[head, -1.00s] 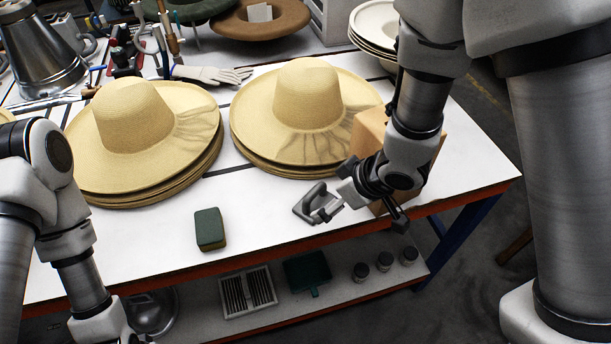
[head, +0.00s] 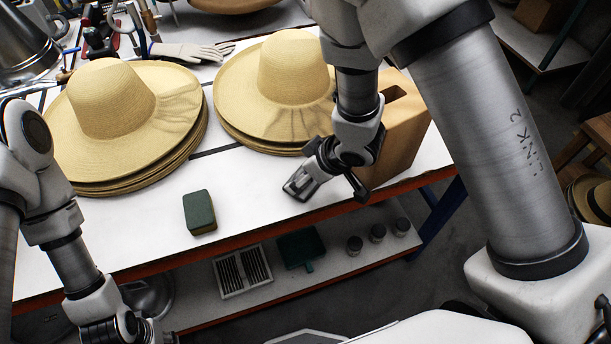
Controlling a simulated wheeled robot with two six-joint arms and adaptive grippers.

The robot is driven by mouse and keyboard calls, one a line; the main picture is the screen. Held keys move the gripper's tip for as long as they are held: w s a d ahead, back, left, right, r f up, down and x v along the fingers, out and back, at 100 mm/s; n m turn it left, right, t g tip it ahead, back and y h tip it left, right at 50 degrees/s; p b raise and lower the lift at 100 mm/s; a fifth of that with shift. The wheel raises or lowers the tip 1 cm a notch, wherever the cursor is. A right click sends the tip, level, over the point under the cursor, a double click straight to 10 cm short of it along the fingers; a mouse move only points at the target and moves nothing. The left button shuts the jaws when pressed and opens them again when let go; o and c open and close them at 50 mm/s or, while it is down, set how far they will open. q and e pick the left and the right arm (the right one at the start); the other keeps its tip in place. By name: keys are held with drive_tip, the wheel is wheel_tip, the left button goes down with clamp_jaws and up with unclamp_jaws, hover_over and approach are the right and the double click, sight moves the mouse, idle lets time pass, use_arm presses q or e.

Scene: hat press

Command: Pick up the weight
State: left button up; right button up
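A small grey metal piece (head: 299,186), which looks like the weight, sits on the white table near its front edge. My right gripper (head: 332,172) is right beside it, on its right, and partly hides it. The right gripper's dark fingers look spread apart, with nothing visibly clamped between them. I cannot tell whether a finger touches the metal piece. My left gripper (head: 122,328) hangs low at the bottom left, in front of the table, and its fingertips are cut off by the picture edge.
Two stacks of straw hats (head: 112,100) (head: 292,65) stand on the table (head: 150,222). A green sponge-like block (head: 199,212) lies near the front edge. A slotted wooden block (head: 405,130) stands right behind my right gripper. A lower shelf holds a vent-like grate (head: 242,270) and small jars.

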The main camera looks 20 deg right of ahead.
drive_tip(key=c, duration=0.9)
drive_tip(key=shift+c, duration=0.2)
